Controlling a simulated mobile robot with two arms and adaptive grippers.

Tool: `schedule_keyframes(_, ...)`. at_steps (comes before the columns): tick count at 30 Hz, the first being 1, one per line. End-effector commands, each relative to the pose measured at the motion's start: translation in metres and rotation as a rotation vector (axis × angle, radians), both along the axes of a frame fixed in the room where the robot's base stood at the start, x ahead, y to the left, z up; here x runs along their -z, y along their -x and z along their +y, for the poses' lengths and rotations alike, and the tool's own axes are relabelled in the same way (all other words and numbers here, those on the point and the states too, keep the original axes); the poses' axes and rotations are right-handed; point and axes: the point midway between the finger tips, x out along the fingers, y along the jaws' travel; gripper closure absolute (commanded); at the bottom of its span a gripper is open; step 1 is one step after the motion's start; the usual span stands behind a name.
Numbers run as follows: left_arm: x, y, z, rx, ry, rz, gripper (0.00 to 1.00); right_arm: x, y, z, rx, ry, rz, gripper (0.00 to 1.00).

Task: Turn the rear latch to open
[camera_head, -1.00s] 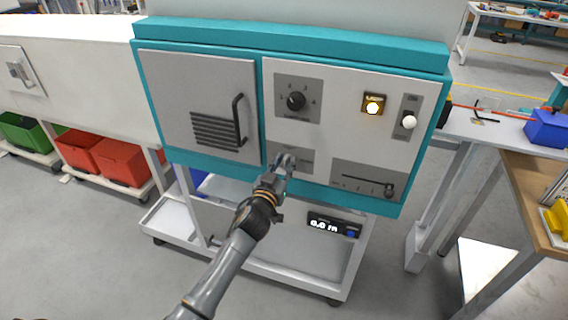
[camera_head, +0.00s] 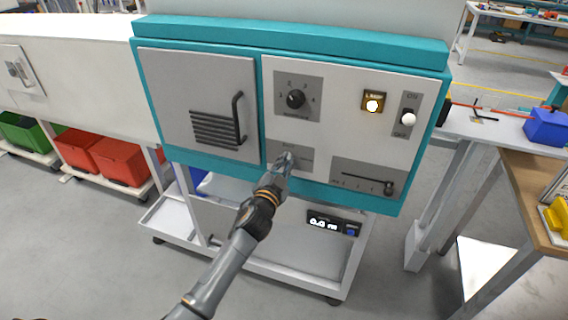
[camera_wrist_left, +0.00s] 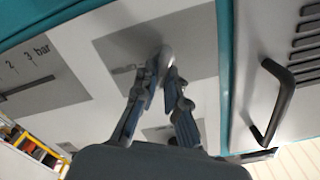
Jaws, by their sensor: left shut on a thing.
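The rear latch (camera_wrist_left: 167,54) is a rounded grey part on a darker grey plate (camera_head: 305,158) at the lower middle of the machine's white front panel. My left gripper (camera_head: 286,163) reaches up to this plate from below. In the left wrist view my left gripper (camera_wrist_left: 160,78) has its fingertips shut on the latch. The fingers hide most of the latch in the head view, so its exact angle cannot be read. My right gripper is not in view.
A black door handle (camera_head: 239,118) is left of the gripper. A rotary knob (camera_head: 296,99) is above it, a slider (camera_head: 388,188) to its right. A lit button (camera_head: 373,103) and a white-tipped switch (camera_head: 408,119) sit at upper right. A white cart (camera_head: 290,262) stands below.

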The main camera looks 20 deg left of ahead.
Motion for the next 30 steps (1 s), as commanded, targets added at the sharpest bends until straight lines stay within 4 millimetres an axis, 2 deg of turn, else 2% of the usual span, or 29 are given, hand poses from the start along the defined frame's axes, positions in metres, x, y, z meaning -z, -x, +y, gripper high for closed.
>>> schedule_keyframes(1, -0.0048, -0.0015, -0.0004, 0.001, -0.046, -0.012, 1.0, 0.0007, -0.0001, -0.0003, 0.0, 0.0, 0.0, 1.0)
schedule_keyframes(18, -0.0031, -0.002, -0.0043, -0.001, -0.586, -0.035, 1.0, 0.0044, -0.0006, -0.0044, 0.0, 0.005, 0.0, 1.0)
schedule_keyframes(30, -0.0003, -0.0019, -0.0049, -0.003, -0.88, -0.045, 1.0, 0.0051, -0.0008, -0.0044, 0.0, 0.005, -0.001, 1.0)
